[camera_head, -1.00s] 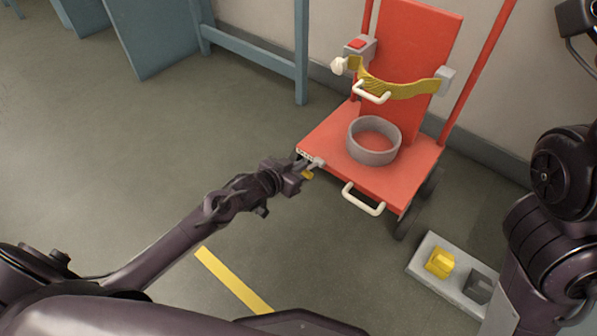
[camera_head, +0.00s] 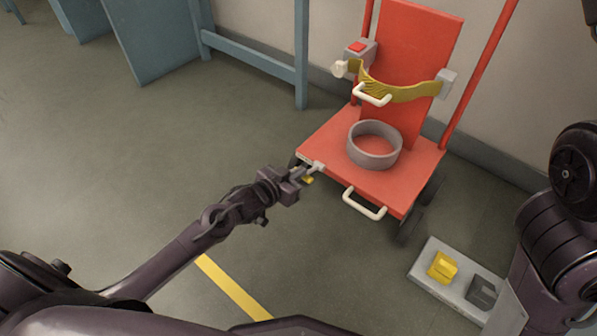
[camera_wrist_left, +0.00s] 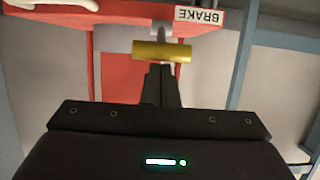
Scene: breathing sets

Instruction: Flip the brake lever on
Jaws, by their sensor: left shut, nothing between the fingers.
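The red cart (camera_head: 372,172) has a brake lever with a yellow handle (camera_head: 308,180) at its left front corner. In the left wrist view, the yellow handle (camera_wrist_left: 162,51) lies crosswise on a grey stem (camera_wrist_left: 162,30), below a white BRAKE label (camera_wrist_left: 200,16). My left gripper (camera_head: 303,176) is shut and empty.
A grey ring (camera_head: 374,146) sits on the cart platform. A yellow strap (camera_head: 400,92) with a white handle crosses the backrest. A white handle (camera_head: 364,203) sticks out in front. A grey floor plate (camera_head: 430,283) holds yellow and dark blocks.

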